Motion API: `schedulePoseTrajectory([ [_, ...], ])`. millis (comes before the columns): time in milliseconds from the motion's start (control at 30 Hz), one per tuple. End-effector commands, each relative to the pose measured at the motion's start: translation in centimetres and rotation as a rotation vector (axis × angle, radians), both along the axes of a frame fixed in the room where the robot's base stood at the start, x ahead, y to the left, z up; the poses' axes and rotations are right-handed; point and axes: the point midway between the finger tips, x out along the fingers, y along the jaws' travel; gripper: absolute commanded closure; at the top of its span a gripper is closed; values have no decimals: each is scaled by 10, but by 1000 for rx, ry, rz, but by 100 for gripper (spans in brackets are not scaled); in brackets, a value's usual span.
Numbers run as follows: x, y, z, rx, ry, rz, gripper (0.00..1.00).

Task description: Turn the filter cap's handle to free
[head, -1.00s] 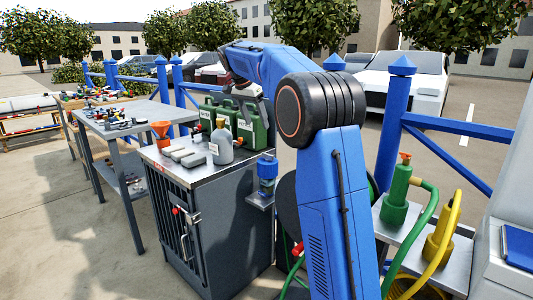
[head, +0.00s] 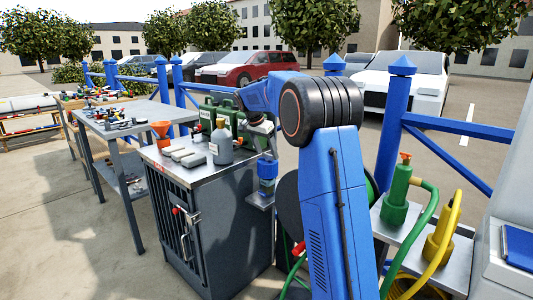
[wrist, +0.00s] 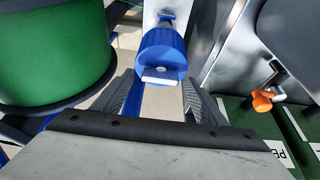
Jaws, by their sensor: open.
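The blue filter (head: 267,170) sits on a small grey bracket at the right side of the dark cabinet in the head view. In the wrist view its round blue cap (wrist: 157,47) is near the top centre, with a pale bar-shaped handle (wrist: 161,75) lying crosswise in the picture. My gripper (wrist: 158,92) is open and empty. Its two dark fingers stand left and right of the cap's lower edge, with the handle near the gap between their tips. I cannot tell the exact gap in depth.
A green reel (wrist: 50,50) stands close on the left in the wrist view. The cabinet top (head: 165,160) holds a grey bottle (head: 221,142) and an orange funnel (head: 161,132).

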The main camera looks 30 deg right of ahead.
Motion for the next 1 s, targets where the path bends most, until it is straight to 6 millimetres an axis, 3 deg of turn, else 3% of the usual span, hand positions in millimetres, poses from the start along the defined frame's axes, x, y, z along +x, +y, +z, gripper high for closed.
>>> schedulePoseTrajectory([
  [400,1,-3,-8,0,-1,0,34],
  [433,1,-3,-8,0,-1,0,37],
  [600,1,-3,-8,0,-1,0,76],
  [1000,0,-3,-8,1,-1,59,76],
])
